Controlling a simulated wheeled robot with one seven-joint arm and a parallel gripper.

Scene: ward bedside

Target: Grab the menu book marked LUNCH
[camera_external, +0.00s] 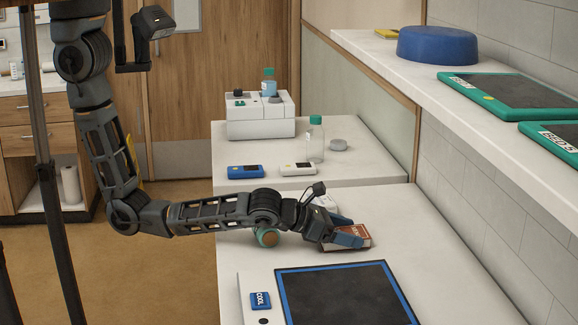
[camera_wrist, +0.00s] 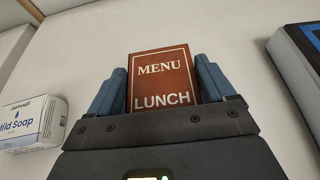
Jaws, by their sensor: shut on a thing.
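The LUNCH menu book (camera_wrist: 162,75) is a small brown-red book with "MENU" and "LUNCH" in white on its cover, seen upright in the wrist view. My gripper (camera_wrist: 162,85) is shut on it, with one blue finger along each side edge. In the external view the book (camera_external: 358,238) lies at or just above the white table top; I cannot tell whether it touches. My gripper (camera_external: 347,230) reaches it from the left there, and its fingers cover part of the book.
A mild soap box (camera_wrist: 32,122) is left of my gripper in the wrist view. A teal-and-orange round thing (camera_external: 267,238) sits under my wrist. A shelf (camera_external: 440,95) overhangs on the right.

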